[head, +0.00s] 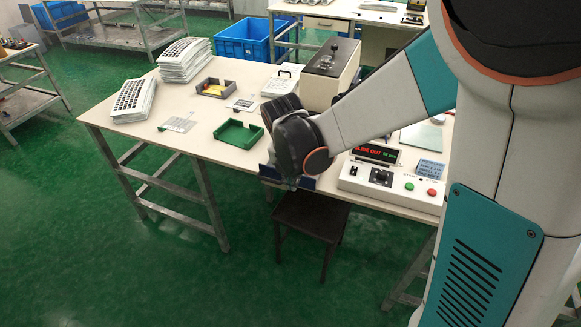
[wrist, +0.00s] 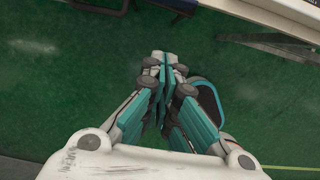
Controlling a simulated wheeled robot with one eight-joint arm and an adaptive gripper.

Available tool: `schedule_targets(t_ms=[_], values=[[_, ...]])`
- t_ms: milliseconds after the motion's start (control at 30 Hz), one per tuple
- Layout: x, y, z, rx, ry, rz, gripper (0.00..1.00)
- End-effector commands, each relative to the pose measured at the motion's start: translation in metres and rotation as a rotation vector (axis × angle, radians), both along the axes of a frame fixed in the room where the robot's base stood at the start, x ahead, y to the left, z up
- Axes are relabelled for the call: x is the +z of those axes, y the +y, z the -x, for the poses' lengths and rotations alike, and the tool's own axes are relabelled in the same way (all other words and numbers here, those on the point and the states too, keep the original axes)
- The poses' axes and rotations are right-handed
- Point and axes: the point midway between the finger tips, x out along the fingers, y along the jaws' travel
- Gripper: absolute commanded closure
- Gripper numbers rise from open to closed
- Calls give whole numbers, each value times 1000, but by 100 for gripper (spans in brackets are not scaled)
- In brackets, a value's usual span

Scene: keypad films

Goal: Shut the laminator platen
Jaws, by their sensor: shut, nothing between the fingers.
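The laminator's white control panel (head: 390,183) sits at the table's front right, with a lit red display (head: 376,153) that seems to read "SLIDE OUT". A beige housing with a dark top (head: 331,72) stands behind my arm. My arm and dark wrist cover the middle of the machine, so I cannot make out the platen clearly. A blue-grey part (head: 272,174) shows at the table's front edge beside my wrist; I cannot tell what it is. My gripper (wrist: 157,65) is shut and empty in the wrist view, over green floor. In the head view its fingers are hidden.
A dark stool (head: 312,216) stands below the table's front edge. A green tray (head: 238,134), a dark tray with yellow pieces (head: 214,88) and stacks of keypad sheets (head: 184,60) lie on the table (head: 190,150). The floor in front is clear.

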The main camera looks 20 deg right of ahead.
Motion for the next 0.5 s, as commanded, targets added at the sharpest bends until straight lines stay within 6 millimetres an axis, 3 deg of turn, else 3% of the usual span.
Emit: schedule_targets(t_ms=[167, 500], values=[[-17, -2, -3, 7, 2, 3, 100], [-82, -11, -16, 6, 1, 2, 100]])
